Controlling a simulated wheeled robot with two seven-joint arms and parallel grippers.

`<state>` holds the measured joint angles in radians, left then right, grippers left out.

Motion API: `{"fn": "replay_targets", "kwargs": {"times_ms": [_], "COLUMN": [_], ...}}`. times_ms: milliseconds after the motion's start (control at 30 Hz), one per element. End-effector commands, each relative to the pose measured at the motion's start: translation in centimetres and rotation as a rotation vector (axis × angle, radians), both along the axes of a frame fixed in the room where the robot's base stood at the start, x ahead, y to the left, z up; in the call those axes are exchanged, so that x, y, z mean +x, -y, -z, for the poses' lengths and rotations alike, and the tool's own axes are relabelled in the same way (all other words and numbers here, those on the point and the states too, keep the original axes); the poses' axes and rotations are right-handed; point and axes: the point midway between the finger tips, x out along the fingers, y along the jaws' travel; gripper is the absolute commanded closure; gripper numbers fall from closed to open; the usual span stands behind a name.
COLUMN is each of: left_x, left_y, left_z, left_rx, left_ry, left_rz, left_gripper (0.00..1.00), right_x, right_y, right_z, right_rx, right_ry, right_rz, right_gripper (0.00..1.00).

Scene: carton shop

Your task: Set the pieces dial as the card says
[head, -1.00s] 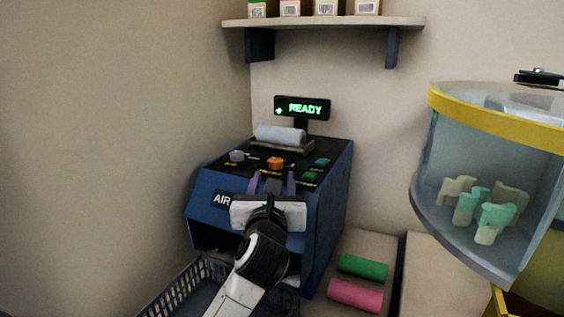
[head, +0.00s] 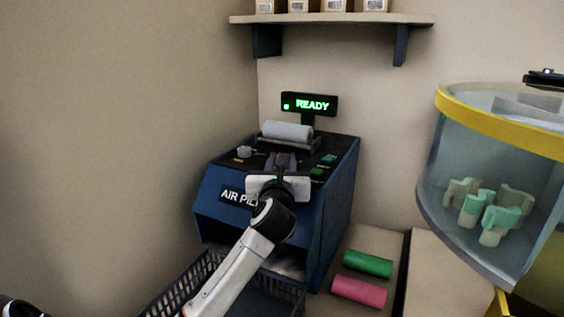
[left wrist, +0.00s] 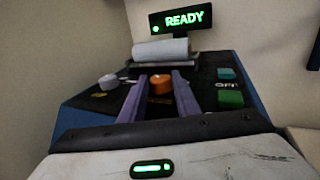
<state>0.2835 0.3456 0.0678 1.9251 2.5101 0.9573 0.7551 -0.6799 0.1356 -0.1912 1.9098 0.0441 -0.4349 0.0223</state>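The blue air-pillow machine (head: 335,210) has an orange knob (left wrist: 160,84) in the middle of its black top panel and a grey knob (head: 244,151) to the left. The knob labels are too small to read, so I cannot tell which is the pieces dial. No card can be made out. My left gripper (head: 283,160) is open over the panel and hides the orange knob in the head view. In the left wrist view, its purple fingers (left wrist: 159,78) stand on either side of the orange knob; I cannot tell whether they touch it. My right gripper is out of view.
A display (head: 309,105) reads READY above a white film roll (head: 287,131). Green buttons (left wrist: 230,98) sit right of the orange knob. A dark basket (head: 190,288) stands below; green (head: 367,264) and pink (head: 359,291) rolls lie right. A clear yellow-rimmed bin (head: 455,165) stands far right.

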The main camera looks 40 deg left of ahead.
Motion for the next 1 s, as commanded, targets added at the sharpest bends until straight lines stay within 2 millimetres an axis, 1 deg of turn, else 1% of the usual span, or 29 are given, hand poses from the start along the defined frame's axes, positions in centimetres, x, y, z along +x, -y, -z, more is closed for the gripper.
{"fn": "replay_targets", "kwargs": {"times_ms": [33, 100, 367, 567, 1000], "left_x": [-0.02, -0.02, -0.08, -0.20, -0.52], "left_y": [0.01, 0.01, -0.03, -0.19, -0.76], "left_z": [0.02, 0.02, 0.05, 0.03, 0.12], "left_rx": [0.000, 0.000, 0.002, 0.005, 0.014], "left_ry": [0.000, 0.000, -0.001, -0.003, -0.013], "left_rz": [0.000, 0.000, 0.013, 0.063, 0.277], "left_gripper": [0.83, 0.93, 0.93, 0.93, 0.93], "right_x": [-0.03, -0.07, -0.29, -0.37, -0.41], "right_y": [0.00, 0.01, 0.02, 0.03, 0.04], "right_z": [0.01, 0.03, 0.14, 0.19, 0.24], "right_rx": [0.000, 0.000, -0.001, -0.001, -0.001], "right_ry": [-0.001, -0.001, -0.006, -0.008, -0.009], "right_rz": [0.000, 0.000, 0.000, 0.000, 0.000], "right_gripper": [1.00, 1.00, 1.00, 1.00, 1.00]}}
